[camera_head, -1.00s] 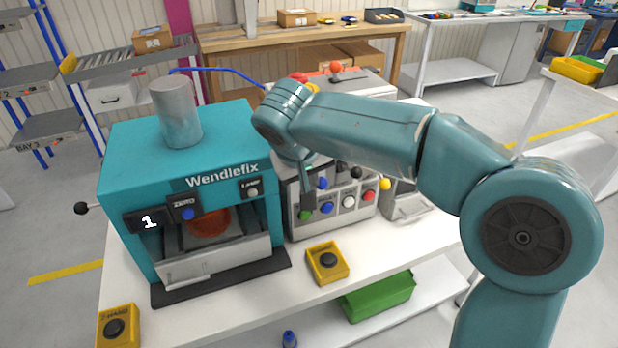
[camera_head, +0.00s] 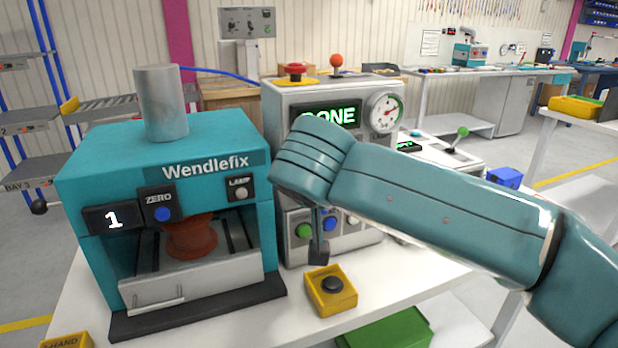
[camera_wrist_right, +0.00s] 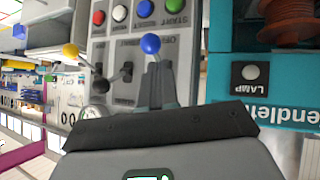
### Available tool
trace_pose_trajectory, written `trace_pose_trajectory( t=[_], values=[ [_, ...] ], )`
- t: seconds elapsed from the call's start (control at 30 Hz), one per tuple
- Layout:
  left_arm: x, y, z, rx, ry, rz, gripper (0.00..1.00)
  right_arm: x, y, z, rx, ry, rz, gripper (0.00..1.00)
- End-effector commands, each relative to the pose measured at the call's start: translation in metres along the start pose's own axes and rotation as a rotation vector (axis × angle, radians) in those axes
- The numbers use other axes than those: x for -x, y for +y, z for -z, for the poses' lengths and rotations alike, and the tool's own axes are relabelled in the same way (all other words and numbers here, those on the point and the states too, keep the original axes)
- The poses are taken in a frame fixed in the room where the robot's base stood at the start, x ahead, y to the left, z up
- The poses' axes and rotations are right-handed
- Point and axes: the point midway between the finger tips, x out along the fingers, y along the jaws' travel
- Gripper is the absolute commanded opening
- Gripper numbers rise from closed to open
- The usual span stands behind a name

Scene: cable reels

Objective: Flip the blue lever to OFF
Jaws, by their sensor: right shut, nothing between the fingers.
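The blue lever's round knob (camera_wrist_right: 150,43) shows in the right wrist view, on the grey control panel (camera_wrist_right: 100,48). My right gripper (camera_wrist_right: 156,62) is shut and empty, its fingers just below the knob in that picture and overlapping the stalk; I cannot tell whether they touch. The lever's position is hard to read. In the head view my right gripper (camera_head: 318,256) hangs low in front of the grey control box (camera_head: 290,110). My right forearm hides the blue lever there. My left gripper is not in view.
A black-knobbed lever (camera_wrist_right: 127,68) and a yellow-knobbed lever (camera_wrist_right: 70,51) stand beside the blue one. Green (camera_head: 305,231) and blue (camera_head: 329,223) buttons sit behind my gripper. The teal Wendlefix machine (camera_head: 165,180) stands left, a yellow button box (camera_head: 330,290) below.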

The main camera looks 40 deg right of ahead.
Motion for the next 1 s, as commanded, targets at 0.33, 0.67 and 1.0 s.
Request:
trace_pose_trajectory(
  t=[0.33,0.67,1.0],
  values=[
    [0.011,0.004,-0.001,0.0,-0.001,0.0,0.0,0.009,0.003,0.011,0.001,-0.002,-0.001,0.0],
    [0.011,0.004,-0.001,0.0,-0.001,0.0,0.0,0.009,0.003,0.011,0.002,-0.003,-0.001,0.0],
    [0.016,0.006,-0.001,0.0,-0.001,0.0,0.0,0.012,0.003,0.017,0.002,-0.003,0.0,0.0]
  ],
)
